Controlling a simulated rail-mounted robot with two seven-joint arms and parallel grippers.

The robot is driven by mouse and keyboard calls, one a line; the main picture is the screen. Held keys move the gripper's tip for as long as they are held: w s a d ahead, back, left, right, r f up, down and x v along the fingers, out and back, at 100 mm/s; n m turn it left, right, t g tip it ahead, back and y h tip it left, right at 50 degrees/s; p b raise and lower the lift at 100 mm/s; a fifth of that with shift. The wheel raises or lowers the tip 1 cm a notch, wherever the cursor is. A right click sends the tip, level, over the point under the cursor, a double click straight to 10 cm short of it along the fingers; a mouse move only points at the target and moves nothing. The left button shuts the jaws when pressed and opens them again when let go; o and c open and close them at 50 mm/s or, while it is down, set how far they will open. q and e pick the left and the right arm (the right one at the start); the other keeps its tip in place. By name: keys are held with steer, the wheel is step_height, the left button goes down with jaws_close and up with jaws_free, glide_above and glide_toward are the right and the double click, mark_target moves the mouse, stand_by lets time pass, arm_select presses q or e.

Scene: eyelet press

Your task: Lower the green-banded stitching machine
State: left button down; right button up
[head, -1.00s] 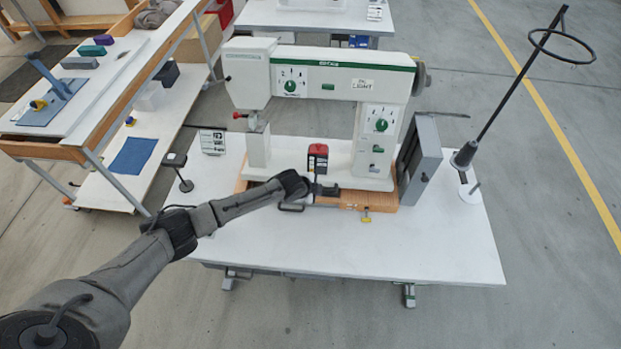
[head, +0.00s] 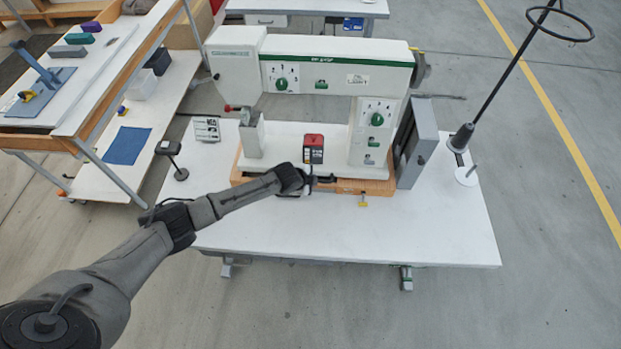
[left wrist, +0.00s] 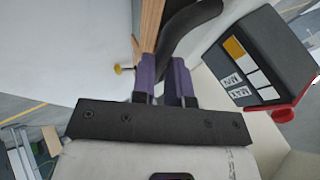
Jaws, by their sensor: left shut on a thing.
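The white stitching machine (head: 335,50) with a green band along its arm stands on a wooden base (head: 378,187) on a white table. It looks upright; I cannot tell any small tilt. My left gripper (head: 318,180) is at the front edge of the machine's bed. In the left wrist view its purple fingers (left wrist: 165,85) are shut around a curved black handle (left wrist: 190,28), beside a wooden edge (left wrist: 150,25). The arm hides part of the machine's front. My right gripper is out of view.
A red and black box (head: 313,149) stands on the machine's bed close behind my gripper. A grey box (head: 418,143) and a thread stand (head: 462,138) are on the right. A small black stand (head: 171,155) is on the left. The table's front (head: 340,235) is clear.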

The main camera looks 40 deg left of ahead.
arm_select(q)
steer(key=shift+s+d+f, duration=0.1)
steer(key=shift+d, duration=0.05)
steer(key=c, duration=1.3)
jaws_free()
steer(key=shift+s, duration=0.2)
steer(key=shift+o, duration=0.9)
steer(key=shift+w, duration=0.1)
steer(key=p+v, duration=0.2)
steer(key=v, duration=1.2)
steer(key=shift+w, duration=0.1)
